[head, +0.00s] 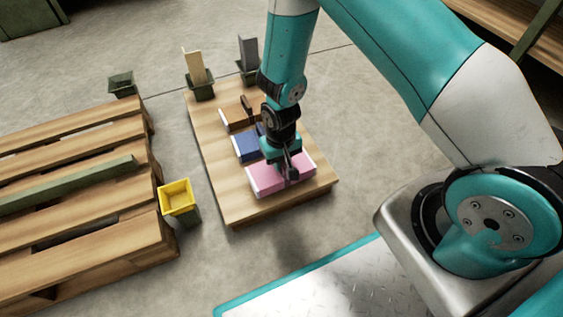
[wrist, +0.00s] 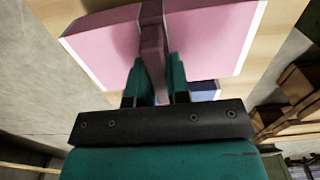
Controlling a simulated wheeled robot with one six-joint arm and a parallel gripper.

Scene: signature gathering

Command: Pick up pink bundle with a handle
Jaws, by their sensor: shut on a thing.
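The pink bundle (head: 268,183) is a flat pink block with pale edges at the near end of the wooden board. A darker upright handle (wrist: 152,50) runs across its middle. My gripper (head: 290,165) is directly over the bundle, with its fingers shut on the handle. In the wrist view, the two green fingers of my gripper (wrist: 155,85) stand on either side of the handle, and the pink bundle (wrist: 205,45) fills the top. I cannot tell whether the bundle touches the board.
Behind it on the board (head: 240,211) are a blue bundle (head: 245,147) and an orange-brown bundle (head: 236,118). Two dark holders (head: 202,92) with upright pieces stand at the far end. A yellow-topped bin (head: 178,197) and a pallet (head: 85,250) are at left. Floor in front is clear.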

